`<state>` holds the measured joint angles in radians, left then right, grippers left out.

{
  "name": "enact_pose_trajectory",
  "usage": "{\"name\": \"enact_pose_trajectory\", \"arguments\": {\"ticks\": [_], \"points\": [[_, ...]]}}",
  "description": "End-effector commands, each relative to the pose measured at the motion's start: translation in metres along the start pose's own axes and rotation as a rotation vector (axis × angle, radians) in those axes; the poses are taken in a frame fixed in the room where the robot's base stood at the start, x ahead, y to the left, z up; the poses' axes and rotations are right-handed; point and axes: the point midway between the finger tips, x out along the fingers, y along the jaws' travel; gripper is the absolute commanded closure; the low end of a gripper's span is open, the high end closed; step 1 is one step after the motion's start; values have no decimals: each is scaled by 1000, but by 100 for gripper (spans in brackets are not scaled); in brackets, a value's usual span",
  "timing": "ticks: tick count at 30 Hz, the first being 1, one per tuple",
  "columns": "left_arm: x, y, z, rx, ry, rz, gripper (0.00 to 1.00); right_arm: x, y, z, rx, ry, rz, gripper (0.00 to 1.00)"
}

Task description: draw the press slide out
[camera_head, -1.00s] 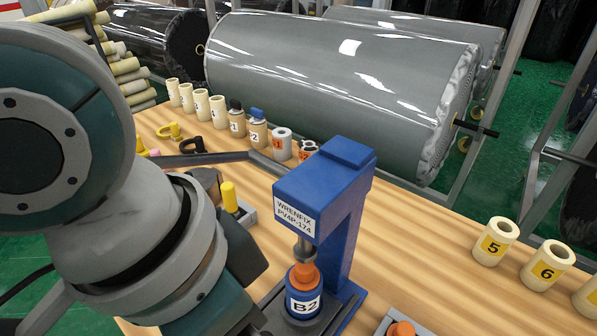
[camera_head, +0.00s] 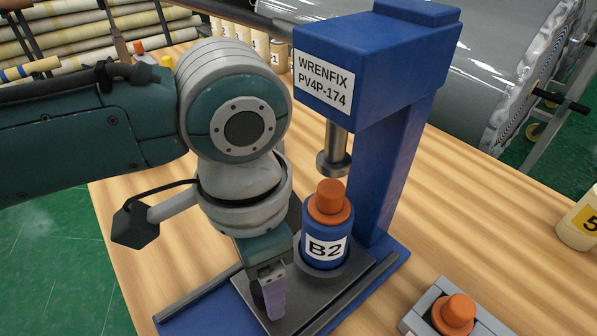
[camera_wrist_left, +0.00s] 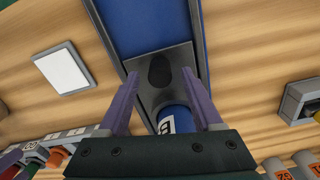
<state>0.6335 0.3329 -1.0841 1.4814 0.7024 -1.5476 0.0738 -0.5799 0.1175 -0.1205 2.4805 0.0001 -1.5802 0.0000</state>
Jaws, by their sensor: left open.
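The blue press (camera_head: 390,140), labelled WRENFIX PV4P-174, stands upright on the table. Its dark grey slide plate (camera_head: 322,292) lies low in the base, under the ram (camera_head: 334,150). A blue cylinder marked B2 (camera_head: 326,238) with an orange top stands on the plate, below the ram. My left gripper (camera_head: 271,292) points down over the plate, left of the cylinder. In the left wrist view its purple fingers (camera_wrist_left: 162,92) are spread, with a dark oval part (camera_wrist_left: 160,70) on the plate (camera_wrist_left: 178,62) between them. I cannot tell whether they touch it. My right gripper is not in view.
A grey holder (camera_head: 420,318) with an orange-topped part (camera_head: 455,313) sits right of the press. A cream cylinder marked 5 (camera_head: 580,220) stands at the right edge. Large wrapped rolls lie behind the table.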

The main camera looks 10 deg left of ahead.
Motion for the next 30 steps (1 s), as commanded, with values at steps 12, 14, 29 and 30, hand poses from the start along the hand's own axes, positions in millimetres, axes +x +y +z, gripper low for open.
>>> {"name": "enact_pose_trajectory", "arguments": {"ticks": [12,14,29,30], "points": [[20,0,0,1,1,0,33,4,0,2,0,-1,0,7],[20,0,0,1,1,0,33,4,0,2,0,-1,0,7],[19,0,0,1,1,0,90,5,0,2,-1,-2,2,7],[19,0,0,1,1,0,94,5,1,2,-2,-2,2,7]]}}
